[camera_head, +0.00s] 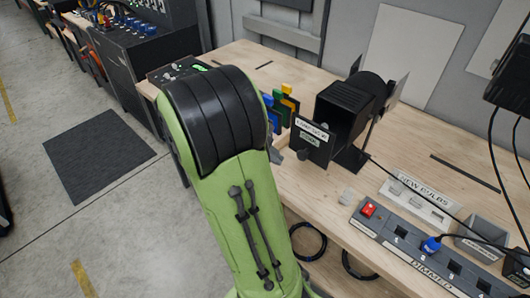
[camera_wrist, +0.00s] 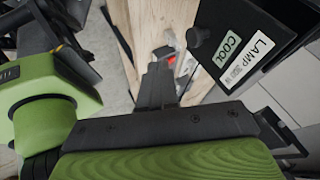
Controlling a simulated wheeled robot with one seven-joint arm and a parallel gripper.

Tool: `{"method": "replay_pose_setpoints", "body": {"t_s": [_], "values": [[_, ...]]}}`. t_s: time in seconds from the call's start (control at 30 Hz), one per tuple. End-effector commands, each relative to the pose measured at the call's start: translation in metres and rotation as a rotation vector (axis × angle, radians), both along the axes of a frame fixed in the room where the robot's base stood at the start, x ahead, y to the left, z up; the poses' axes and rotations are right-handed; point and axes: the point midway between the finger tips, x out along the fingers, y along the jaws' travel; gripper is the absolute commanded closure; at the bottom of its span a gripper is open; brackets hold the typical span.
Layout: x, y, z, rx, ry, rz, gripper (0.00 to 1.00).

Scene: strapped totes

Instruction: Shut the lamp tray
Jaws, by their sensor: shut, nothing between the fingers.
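The lamp tray's dark front panel (camera_head: 311,151) carries a "LAMP" label, a "COOL" label and a round knob. It stands in front of and below the black lamp housing (camera_head: 350,98), apparently pulled out; the exact gap is unclear. In the wrist view the panel (camera_wrist: 220,22) fills the upper right, with its knob (camera_wrist: 199,37) and labels facing me. My gripper (camera_wrist: 159,72) is shut and empty, just left of and below the knob, with no clear contact. In the head view my green arm mostly hides my gripper.
Blue, green and yellow pieces (camera_head: 286,103) stand left of the lamp. A dimmer strip (camera_head: 420,243) with a red switch and a "NEW BULBS" holder (camera_head: 415,203) sit at right. Cables hang below the bench's front edge. Bare wooden bench (camera_head: 325,185) lies before the tray.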

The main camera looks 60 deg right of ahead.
Motion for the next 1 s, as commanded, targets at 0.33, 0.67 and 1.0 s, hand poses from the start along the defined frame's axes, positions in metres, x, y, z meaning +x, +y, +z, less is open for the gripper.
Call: {"method": "replay_pose_setpoints", "body": {"t_s": [0.33, 0.67, 1.0], "values": [[-0.025, -0.043, -0.038, 0.001, -0.001, -0.002, 1.0], [-0.026, -0.06, -0.039, 0.001, 0.0, 0.003, 1.0], [-0.029, -0.082, -0.041, 0.0, -0.003, -0.002, 1.0]]}}
